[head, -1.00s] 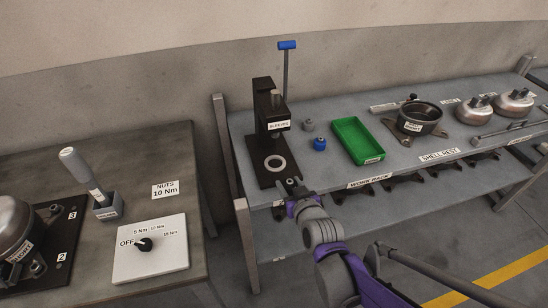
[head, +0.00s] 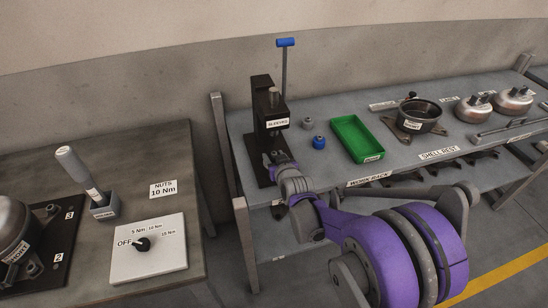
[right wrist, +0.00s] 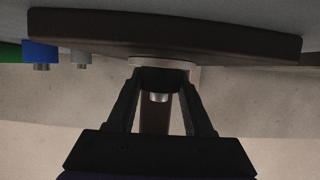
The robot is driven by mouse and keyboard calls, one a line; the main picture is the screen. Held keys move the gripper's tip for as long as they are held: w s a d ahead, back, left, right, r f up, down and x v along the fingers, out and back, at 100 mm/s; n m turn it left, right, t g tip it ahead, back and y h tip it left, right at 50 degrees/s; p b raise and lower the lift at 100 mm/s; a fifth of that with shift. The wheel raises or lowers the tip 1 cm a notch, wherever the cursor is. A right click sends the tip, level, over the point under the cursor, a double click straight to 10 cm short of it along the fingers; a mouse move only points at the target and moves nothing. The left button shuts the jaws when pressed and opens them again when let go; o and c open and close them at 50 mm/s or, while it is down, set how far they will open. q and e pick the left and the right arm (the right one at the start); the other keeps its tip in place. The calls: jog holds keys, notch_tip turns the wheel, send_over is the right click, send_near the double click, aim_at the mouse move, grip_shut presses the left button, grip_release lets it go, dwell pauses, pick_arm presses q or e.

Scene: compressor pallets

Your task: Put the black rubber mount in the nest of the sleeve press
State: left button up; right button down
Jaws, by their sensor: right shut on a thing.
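The sleeve press (head: 269,105) is black, with a "SLEEVES" label and a blue-topped lever, at the near left corner of the rear bench. My right gripper (head: 278,158) is over the front of its base and hides the white nest ring in the head view. In the right wrist view, which looks upside down, my right gripper (right wrist: 160,80) is shut on the black rubber mount (right wrist: 158,76), whose silver stud shows. The nest's pale rim (right wrist: 185,64) shows just beyond the mount. Whether the two touch is unclear. My left gripper is out of view.
A blue part (head: 319,142) and a small grey part (head: 308,123) stand right of the press, then a green tray (head: 345,125). A dark pan (head: 420,112) and silver shells are farther right. Left is another bench with a white torque dial plate (head: 148,247).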

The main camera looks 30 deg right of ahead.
jog(key=shift+f, duration=0.2)
jog(key=shift+c, duration=1.4)
grip_release()
jog(key=shift+r, duration=0.1)
jog(key=shift+r, duration=0.3)
jog(key=p+v, duration=0.1)
jog(key=v, duration=1)
jog(key=shift+s+a, duration=0.15)
jog(key=shift+s, duration=0.2)
jog(key=s+a+f+n+g+y, duration=0.1)
jog(key=s+a+f+g, duration=0.2)
jog(key=s+a, duration=0.3)
jog(key=s+a+f+n+g+y, duration=0.1)
jog(key=s+a+g, duration=0.4)
jog(key=s, duration=0.8)
notch_tip(320, 180, down, 2)
jog(key=shift+s+a+f+n+y, duration=0.15)
jog(key=shift+s+a+n+y, duration=0.25)
jog(key=shift+a, duration=0.35)
